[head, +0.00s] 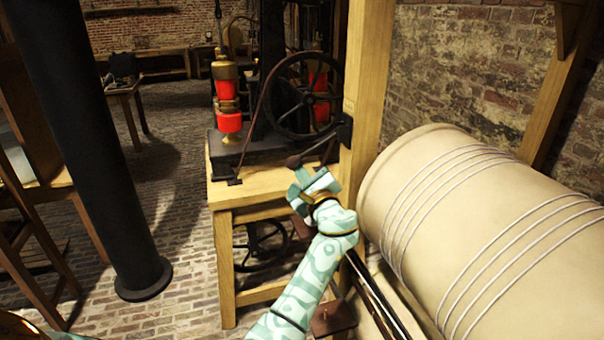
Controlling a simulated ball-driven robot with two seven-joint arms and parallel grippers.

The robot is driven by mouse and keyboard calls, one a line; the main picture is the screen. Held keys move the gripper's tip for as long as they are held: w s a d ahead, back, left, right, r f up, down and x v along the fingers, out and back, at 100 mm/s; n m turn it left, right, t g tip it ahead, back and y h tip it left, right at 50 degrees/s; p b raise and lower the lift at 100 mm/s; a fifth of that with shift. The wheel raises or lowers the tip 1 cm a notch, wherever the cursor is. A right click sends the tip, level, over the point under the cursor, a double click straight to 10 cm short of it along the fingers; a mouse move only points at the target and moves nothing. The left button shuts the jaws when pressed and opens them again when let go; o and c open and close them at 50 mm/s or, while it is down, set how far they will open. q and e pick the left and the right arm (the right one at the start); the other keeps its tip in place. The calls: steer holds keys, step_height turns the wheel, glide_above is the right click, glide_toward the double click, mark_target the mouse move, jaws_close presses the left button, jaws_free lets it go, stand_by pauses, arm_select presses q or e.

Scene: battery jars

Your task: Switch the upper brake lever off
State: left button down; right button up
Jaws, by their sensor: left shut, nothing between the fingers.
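A dark lever (318,148) reaches left from a black bracket (345,128) on the wooden post. A dark knob (293,161) sits at its free end. It looks like the upper brake lever. My left gripper (302,183), pale teal, is shut and empty just below the knob. They look close, but I cannot tell whether they touch. The gripper hides part of the table edge behind it. My right gripper is not in view.
A large cream drum (465,225) wound with cord fills the right side. A wooden table (225,190) bears a machine with a black handwheel (303,95) and red-and-brass cylinders (226,95). A wooden post (368,85) stands beside it.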

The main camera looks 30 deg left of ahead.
arm_select(q)
steer(key=shift+s+r, duration=0.1)
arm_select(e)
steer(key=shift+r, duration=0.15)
